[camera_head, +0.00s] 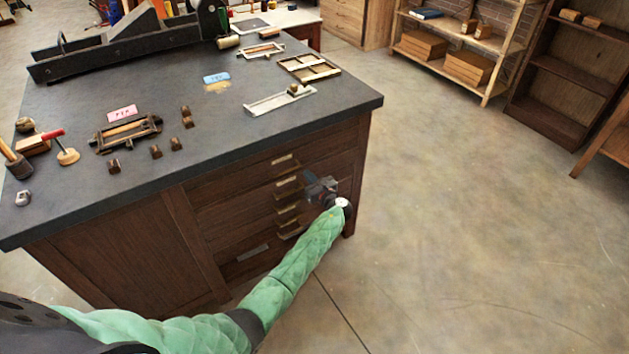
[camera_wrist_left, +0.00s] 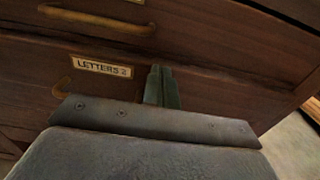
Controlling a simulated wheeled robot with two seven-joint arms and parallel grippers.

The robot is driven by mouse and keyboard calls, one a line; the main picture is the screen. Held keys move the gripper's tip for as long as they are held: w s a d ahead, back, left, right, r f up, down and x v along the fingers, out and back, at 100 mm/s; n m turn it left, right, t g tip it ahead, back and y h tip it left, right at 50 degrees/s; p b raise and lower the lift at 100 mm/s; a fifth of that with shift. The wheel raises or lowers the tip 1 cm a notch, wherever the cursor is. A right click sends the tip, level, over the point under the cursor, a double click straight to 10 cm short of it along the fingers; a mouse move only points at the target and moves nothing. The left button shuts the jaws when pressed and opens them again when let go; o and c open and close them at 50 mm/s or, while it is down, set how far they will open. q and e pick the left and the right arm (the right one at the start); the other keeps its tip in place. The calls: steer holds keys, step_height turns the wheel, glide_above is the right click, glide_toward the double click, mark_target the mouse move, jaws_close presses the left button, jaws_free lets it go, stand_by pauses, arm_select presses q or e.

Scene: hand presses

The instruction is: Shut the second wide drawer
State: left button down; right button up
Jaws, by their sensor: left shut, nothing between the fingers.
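The second wide drawer shows in the left wrist view with a front labelled "LETTERS 2" (camera_wrist_left: 103,67) and a curved brass handle (camera_wrist_left: 62,88) at the left. In the head view, its front seems to be second from the top in the stack of wide drawers (camera_head: 262,192), partly behind my left gripper. My left gripper (camera_head: 320,187) is at the right part of the drawer fronts. In the left wrist view its fingers (camera_wrist_left: 161,88) are together and empty, pointing at the labelled front, right of the label. I cannot tell whether they touch it. My right gripper is out of view.
The wooden cabinet's dark top (camera_head: 215,130) holds small tools, metal blocks, frames and a large press (camera_head: 130,40). Another drawer handle (camera_wrist_left: 97,20) is above the labelled front. Open floor (camera_head: 470,200) lies to the right, with shelves (camera_head: 455,50) at the back.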

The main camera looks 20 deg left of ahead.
arm_select(q)
steer(key=shift+w+a, duration=0.3)
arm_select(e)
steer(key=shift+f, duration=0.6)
arm_select(q)
steer(key=shift+a, duration=0.1)
